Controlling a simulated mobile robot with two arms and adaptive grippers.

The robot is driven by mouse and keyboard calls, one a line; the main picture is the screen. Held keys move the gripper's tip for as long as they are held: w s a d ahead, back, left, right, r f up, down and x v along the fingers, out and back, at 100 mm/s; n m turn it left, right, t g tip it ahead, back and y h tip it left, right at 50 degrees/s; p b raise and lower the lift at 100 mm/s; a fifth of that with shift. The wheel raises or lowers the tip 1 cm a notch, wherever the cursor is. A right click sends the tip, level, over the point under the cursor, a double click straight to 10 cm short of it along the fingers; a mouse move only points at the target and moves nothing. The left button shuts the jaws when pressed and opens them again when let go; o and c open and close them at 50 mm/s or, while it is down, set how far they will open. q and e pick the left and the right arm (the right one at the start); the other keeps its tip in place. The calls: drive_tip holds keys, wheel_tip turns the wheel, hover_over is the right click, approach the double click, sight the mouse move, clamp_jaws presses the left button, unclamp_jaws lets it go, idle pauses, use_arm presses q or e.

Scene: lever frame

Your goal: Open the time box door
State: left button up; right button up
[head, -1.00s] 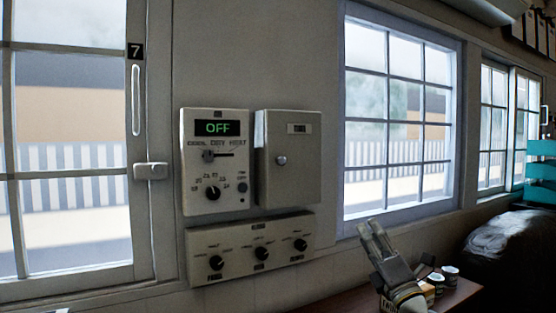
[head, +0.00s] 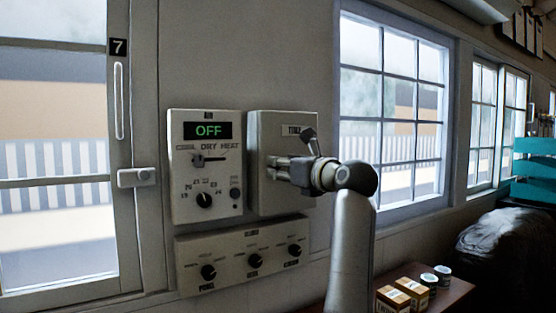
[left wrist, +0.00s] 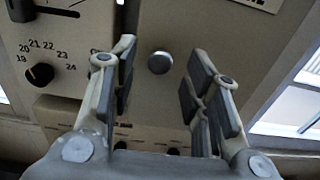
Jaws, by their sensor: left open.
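The time box (head: 262,200) is a beige wall box with a label reading "TIM…" at its top right, and its front door looks shut. My left gripper (head: 287,168) is in front of that door and hides its round knob in the head view. In the left wrist view the silver knob (left wrist: 160,62) shows beyond and between the spread fingertips of my left gripper (left wrist: 161,75). The fingers are open with clear gaps to either side of the knob, so they do not grip it. My right gripper is in neither view.
The air conditioner panel (head: 208,150), reading OFF, sits directly left of the time box. A lower panel (head: 243,256) with three dials is below both. A window (head: 390,120) is to the right. Small boxes and cans (head: 405,292) stand on a table below.

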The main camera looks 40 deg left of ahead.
use_arm(q)
drive_tip(key=shift+p+x, duration=0.35)
drive_tip(key=shift+x, duration=1.1)
drive_tip(key=shift+c, duration=0.2)
clamp_jaws()
